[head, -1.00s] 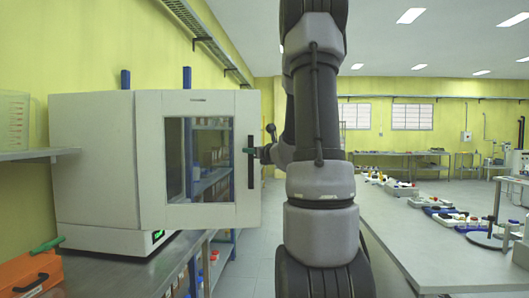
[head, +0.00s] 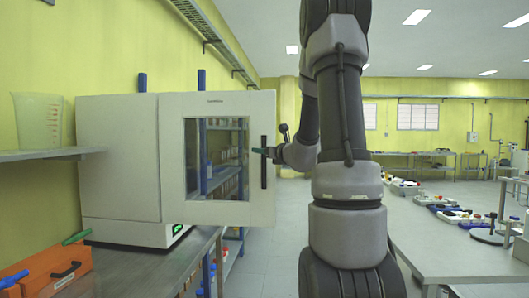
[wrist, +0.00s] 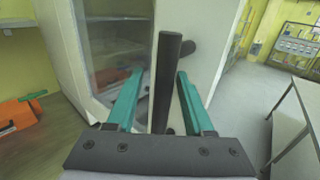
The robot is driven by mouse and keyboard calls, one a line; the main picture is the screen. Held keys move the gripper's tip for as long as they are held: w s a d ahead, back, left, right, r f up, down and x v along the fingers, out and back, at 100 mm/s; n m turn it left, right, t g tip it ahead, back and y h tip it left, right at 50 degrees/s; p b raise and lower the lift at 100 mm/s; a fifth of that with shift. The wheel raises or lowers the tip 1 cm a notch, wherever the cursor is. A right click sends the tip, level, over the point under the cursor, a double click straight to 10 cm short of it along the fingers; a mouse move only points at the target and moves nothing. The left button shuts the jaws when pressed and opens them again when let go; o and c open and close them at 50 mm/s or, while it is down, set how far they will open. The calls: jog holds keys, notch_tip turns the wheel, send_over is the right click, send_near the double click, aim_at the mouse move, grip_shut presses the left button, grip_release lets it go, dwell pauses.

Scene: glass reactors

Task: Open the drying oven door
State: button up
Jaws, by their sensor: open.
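The drying oven (head: 118,160) is a white box on the left bench. Its white door (head: 173,150), with a glass window, stands swung out past the bench edge, its outer face toward me. Shelves show through the glass. The dark vertical handle (head: 264,172) is near the door's free right edge. My gripper (head: 260,151) is at the handle's height. In the wrist view, its two green fingers (wrist: 159,76) are open on either side of the dark handle bar (wrist: 169,70). I cannot tell whether either finger touches it.
An orange box (head: 50,272) sits on the metal bench left of the oven. A clear beaker (head: 39,121) stands on a wall shelf (head: 60,154). A long table (head: 450,262) with trays is at the right. Open floor (head: 273,240) lies between.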

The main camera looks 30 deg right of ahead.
jog(key=shift+s+d, duration=0.1)
jog(key=shift+d, duration=0.05)
jog(key=s+d, duration=0.1)
jog(key=s, duration=0.9)
jog(key=shift+s, duration=0.25)
